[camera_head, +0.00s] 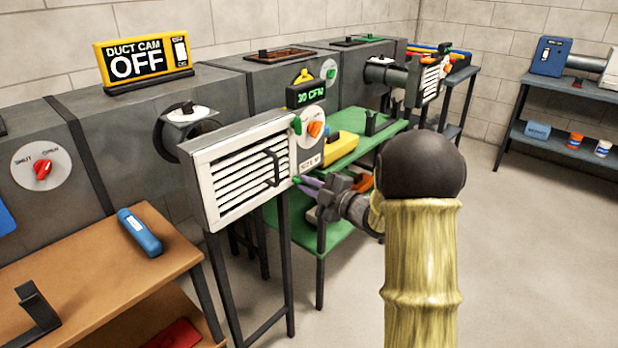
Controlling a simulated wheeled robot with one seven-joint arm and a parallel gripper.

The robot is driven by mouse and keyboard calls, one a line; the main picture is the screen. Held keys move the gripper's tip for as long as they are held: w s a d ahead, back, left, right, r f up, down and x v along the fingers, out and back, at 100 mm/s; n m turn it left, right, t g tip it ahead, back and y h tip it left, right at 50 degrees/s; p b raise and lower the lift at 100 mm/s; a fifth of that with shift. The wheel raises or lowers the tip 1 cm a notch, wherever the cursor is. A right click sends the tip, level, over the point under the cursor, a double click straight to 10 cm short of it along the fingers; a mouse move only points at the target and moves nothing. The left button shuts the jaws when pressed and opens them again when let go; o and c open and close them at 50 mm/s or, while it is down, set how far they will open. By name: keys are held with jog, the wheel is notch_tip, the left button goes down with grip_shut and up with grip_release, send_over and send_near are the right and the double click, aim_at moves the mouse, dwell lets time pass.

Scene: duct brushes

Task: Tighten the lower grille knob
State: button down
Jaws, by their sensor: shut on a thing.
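The white louvred grille (238,172) stands open on its duct's front at the centre left, with a dark handle on its face. A green upper knob (296,124) sits at its top right corner. The small green lower knob (296,180) is at its lower right edge, partly hidden by my fingers. My gripper (303,183) reaches in from the right, low beside the grille, with its fingertips at the lower knob and shut on it. The exact finger contact is small and hard to make out.
A brown bench (90,265) with a blue canister (139,232) is at the left. A green shelf unit (375,150) with a yellow case stands behind my gripper. A second grille (430,80) is farther back. Open floor lies at the right.

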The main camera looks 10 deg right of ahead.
jog(key=m+p, duration=0.6)
jog(key=m, duration=0.1)
jog(key=shift+s+a, duration=0.1)
jog(key=m+p, duration=0.4)
jog(key=m, duration=0.1)
jog(key=shift+f, duration=0.15)
jog(key=shift+a, duration=0.1)
jog(key=c, duration=1.5)
grip_release()
